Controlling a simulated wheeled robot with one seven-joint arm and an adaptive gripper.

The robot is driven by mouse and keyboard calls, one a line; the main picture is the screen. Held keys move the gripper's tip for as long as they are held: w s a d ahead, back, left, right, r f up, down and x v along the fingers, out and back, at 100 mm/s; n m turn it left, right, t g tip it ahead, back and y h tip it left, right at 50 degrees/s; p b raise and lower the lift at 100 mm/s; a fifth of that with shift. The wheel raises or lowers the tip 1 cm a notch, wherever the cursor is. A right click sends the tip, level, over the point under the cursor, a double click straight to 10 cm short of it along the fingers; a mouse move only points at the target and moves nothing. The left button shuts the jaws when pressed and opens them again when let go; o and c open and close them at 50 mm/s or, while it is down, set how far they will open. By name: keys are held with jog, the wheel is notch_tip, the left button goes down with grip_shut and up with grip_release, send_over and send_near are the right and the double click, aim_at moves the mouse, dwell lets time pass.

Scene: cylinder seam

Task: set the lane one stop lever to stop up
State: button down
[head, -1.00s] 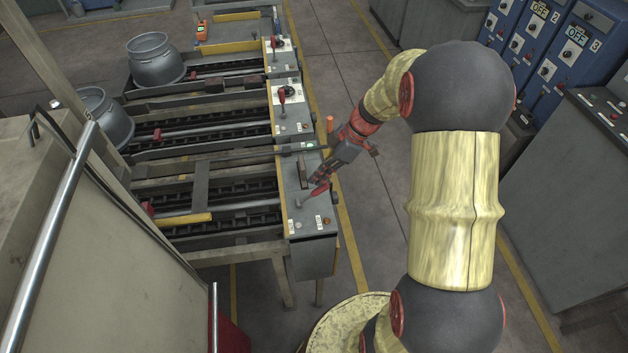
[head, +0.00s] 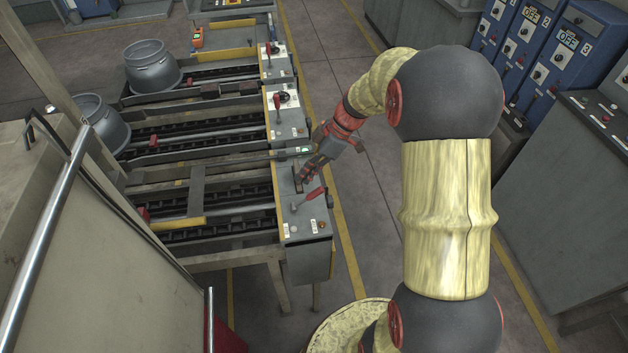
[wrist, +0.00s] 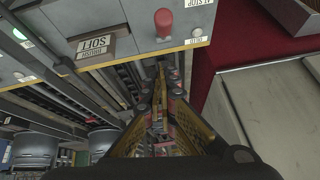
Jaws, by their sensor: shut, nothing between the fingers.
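The lane one stop lever (head: 316,194) is a red-handled lever on the grey top of the nearest control box (head: 305,222). In the head view its handle leans to the right from its pivot. In the wrist view the red handle end (wrist: 163,22) shows at the top, between a brown block and small white labels. My gripper (head: 300,179) is shut and empty, beside the lever on its far side. In the wrist view its fingertips (wrist: 160,70) are together below the red handle, apart from it in the picture. Depth contact is hard to tell.
A brown block with an upside-down label (wrist: 95,45) stands on the box near the lever. Further boxes with red levers (head: 277,103) line the conveyor ends. Metal pots (head: 150,66) stand at the left. Blue cabinets (head: 562,50) stand at the right. The floor aisle between is clear.

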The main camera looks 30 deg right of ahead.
jog(key=p+v, duration=0.1)
jog(key=v, duration=0.9)
jog(key=shift+d, duration=0.3)
jog(key=shift+f, duration=0.15)
